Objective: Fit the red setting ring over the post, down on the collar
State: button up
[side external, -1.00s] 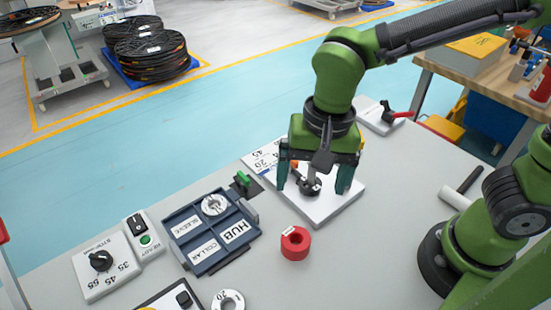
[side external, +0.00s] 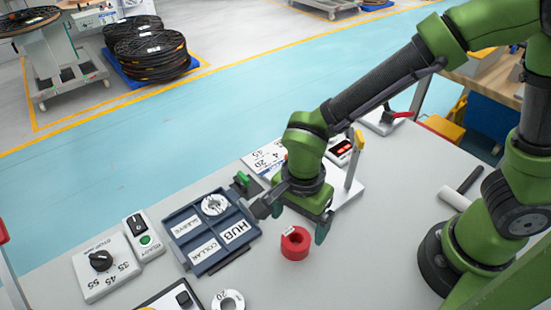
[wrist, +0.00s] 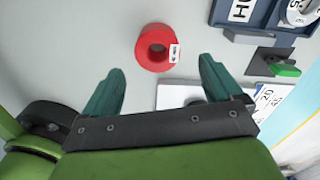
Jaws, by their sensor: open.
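The red setting ring (side external: 295,243) lies on the grey bench, right of the blue tray, with a small white label on it. In the wrist view the ring (wrist: 143,47) shows its hole, ahead of the fingertips and roughly between them. My gripper (wrist: 161,70) is open and empty, its two teal fingers apart and not touching the ring. In the side view my gripper (side external: 300,212) is just behind the ring and above the bench. The white base plate (side external: 347,196) is behind my gripper; its post and collar are hidden there by my arm.
The blue tray (side external: 207,272) holds labelled compartments and a silver part. A green-handled latch (side external: 242,181) sits behind it. A tall upright with a yellow top (side external: 354,150) stands on the plate's right. A hammer (side external: 457,195) lies far right. Bench right of the ring is clear.

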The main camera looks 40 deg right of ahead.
aim_at(296, 240)
jog(key=shift+s+a+f, duration=0.1)
jog(key=shift+a+f, duration=0.05)
jog(key=shift+f, duration=1.4)
jog(key=shift+s+a+f, duration=0.1)
jog(key=shift+a+f, duration=0.05)
jog(key=shift+f, duration=1.4)
jog(key=shift+c, duration=0.2)
jog(key=c, duration=1.1)
notch_tip(296, 240, up, 9)
jog(key=shift+m, duration=0.8)
jog(key=w+d+r, duration=0.3)
jog(key=d, duration=0.1)
jog(key=w+d+r, duration=0.2)
jog(key=w+d, duration=0.1)
jog(key=d, duration=0.1)
jog(key=w+d+r, duration=0.3)
jog(key=d, duration=0.1)
jog(key=shift+w+d+r, duration=0.1)
jog(key=shift+d+r, duration=0.1)
jog(key=shift+r, duration=0.1)
jog(key=shift+s+r+n, duration=0.25)
jog(key=shift+r+n, duration=0.05)
jog(key=shift+n, duration=0.2)
